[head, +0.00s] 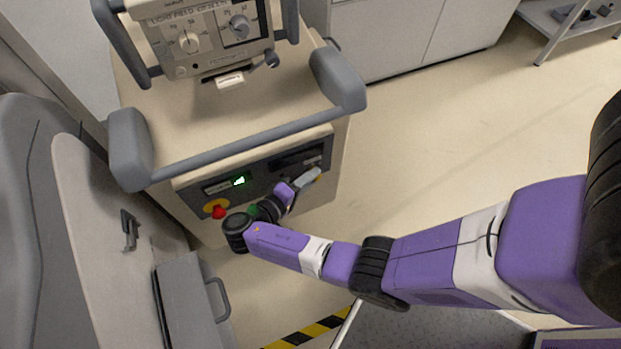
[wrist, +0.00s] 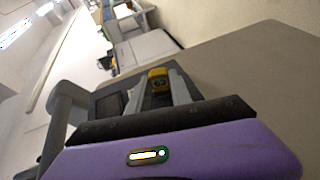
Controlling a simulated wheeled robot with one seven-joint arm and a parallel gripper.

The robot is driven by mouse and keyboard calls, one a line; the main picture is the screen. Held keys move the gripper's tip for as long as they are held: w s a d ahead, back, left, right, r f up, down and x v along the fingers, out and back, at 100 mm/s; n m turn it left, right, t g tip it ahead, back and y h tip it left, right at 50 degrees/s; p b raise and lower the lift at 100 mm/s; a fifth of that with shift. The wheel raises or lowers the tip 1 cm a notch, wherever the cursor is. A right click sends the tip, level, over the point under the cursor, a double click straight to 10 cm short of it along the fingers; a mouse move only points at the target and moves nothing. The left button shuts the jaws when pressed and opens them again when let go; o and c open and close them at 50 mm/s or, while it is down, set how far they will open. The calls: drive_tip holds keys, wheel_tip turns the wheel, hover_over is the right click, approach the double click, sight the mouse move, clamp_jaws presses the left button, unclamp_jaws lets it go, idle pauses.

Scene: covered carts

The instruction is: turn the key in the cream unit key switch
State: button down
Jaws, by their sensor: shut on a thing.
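The cream unit (head: 225,125) stands in the upper left of the head view, its dark front panel facing my arm. The yellow key switch (head: 318,174) sits at the right end of that panel, mostly covered by my gripper (head: 309,178). In the wrist view the key switch (wrist: 158,76) shows as a yellow block between the two grey fingers of my gripper (wrist: 160,84). The fingers are shut on the key at the switch. The key itself is too small and covered to make out, so its angle cannot be told.
A green-lit display (head: 239,181) and a red stop button on yellow (head: 218,211) are left of my gripper on the panel. A grey handle bar (head: 245,145) runs above it. A grey cart (head: 190,295) stands at lower left. The floor to the right is open.

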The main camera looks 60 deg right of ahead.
drive_tip(key=shift+f, duration=0.1)
drive_tip(key=h+b, duration=0.1)
drive_tip(key=b, duration=0.1)
drive_tip(key=n+h+b, duration=0.1)
drive_tip(key=shift+f+g+b, duration=0.3)
drive_tip(key=shift+g+b, duration=0.1)
drive_tip(key=shift+r, duration=0.1)
drive_tip(key=c, duration=1.1)
unclamp_jaws()
drive_tip(key=shift+r, duration=0.1)
drive_tip(key=shift+r, duration=0.1)
